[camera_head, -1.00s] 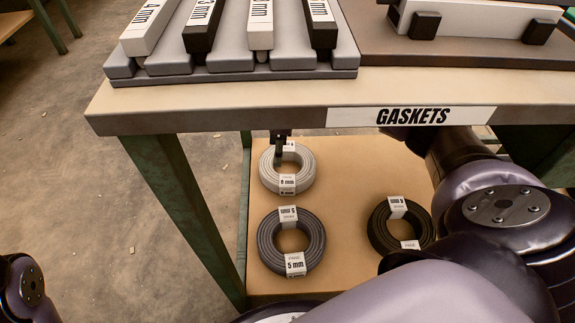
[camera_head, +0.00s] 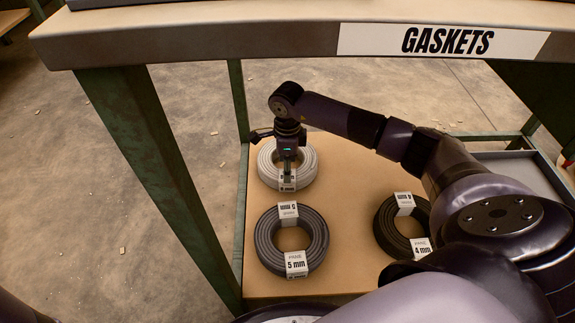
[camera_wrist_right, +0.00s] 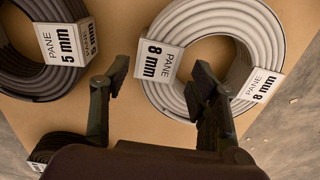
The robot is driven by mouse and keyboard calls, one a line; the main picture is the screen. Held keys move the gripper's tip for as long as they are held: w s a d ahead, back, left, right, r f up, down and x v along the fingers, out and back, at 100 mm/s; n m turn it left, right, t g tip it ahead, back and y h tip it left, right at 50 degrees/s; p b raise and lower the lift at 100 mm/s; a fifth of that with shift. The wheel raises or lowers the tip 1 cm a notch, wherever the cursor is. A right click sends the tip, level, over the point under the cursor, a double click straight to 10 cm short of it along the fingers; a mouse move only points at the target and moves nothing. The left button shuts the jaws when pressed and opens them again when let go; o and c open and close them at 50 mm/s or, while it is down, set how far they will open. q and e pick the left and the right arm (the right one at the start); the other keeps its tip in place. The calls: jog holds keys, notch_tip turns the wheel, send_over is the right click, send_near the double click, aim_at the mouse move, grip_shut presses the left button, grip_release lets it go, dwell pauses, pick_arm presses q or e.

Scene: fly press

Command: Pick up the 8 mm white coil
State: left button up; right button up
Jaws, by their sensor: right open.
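The white 8 mm coil (camera_head: 310,166) lies on the brown lower shelf, partly hidden by my right gripper (camera_head: 287,172) in the head view. In the right wrist view the white coil (camera_wrist_right: 195,14) shows its two "8 mm" labels. My right gripper (camera_wrist_right: 161,77) is open there. One finger is left of the coil and the other over its centre hole, with the coil's labelled left side between them. I cannot tell how far down the fingertips reach. My left gripper is out of view.
A dark grey 5 mm coil (camera_head: 265,242) lies nearer on the shelf (camera_head: 345,215), with a black 4 mm coil (camera_head: 385,228) to its right. The table edge with a "GASKETS" sign (camera_head: 445,41) is above. A green leg (camera_head: 150,165) stands at left.

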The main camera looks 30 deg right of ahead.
notch_tip(320, 180, down, 5)
jog(key=shift+b, duration=1.2)
grip_shut()
jog(key=shift+s, duration=0.1)
jog(key=shift+r, duration=0.25)
